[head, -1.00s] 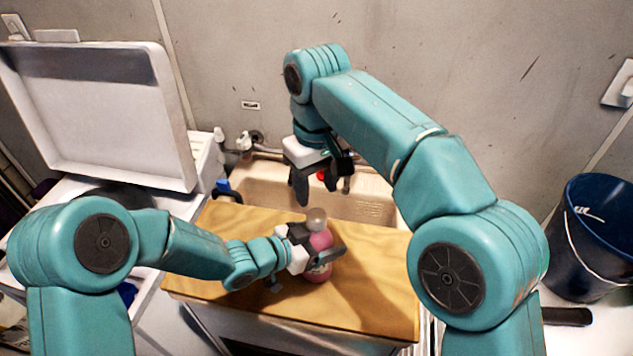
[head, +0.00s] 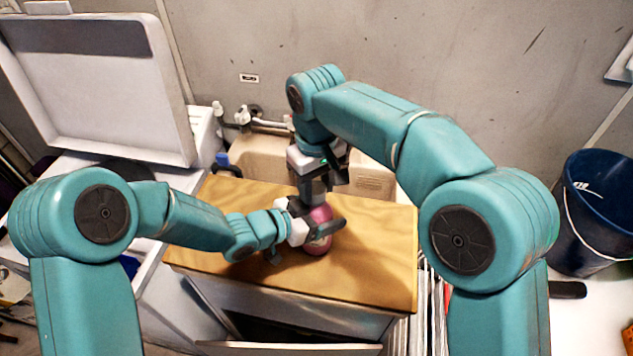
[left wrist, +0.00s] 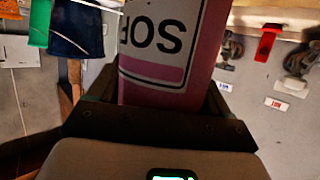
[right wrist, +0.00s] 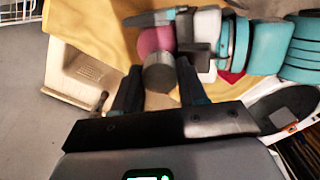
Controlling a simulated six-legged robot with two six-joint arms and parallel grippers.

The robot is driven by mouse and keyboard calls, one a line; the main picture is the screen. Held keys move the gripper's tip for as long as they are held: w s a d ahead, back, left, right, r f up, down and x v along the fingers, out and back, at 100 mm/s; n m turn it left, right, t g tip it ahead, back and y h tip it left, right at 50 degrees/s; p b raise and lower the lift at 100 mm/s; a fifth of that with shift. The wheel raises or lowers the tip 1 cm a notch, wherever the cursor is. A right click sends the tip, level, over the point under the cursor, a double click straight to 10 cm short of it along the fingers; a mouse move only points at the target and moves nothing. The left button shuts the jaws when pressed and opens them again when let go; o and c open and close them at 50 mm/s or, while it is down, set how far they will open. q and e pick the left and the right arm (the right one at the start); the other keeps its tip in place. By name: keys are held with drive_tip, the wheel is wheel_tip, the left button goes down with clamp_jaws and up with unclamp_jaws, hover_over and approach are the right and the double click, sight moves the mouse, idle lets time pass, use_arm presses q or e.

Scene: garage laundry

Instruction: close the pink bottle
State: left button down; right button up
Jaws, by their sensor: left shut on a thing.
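The pink bottle (head: 321,216) stands on the wooden board (head: 225,200). My left gripper (head: 322,233) is shut on the bottle's body from the left. In the left wrist view the pink bottle (left wrist: 170,90) sits between the fingers with its printed label showing. My right gripper (head: 311,195) points down directly over the bottle's top. In the right wrist view a grey-brown round cap (right wrist: 159,74) lies between the spread fingertips (right wrist: 160,85), with the pink body beyond it. The fingers look open around the cap. Whether the cap is fully seated on the bottle I cannot tell.
A beige sink basin (head: 250,165) with a wall tap (head: 245,116) lies behind the board. A white machine with a raised lid (head: 110,90) stands at left. A dark blue bucket (head: 598,215) stands at right. The board's front and right side are clear.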

drive_tip(key=shift+c, duration=0.5)
drive_tip(key=m, duration=0.5)
drive_tip(key=o, duration=1.3)
drive_tip(key=shift+c, duration=0.2)
wheel_tip(320, 180, up, 12)
use_arm(q)
unclamp_jaws()
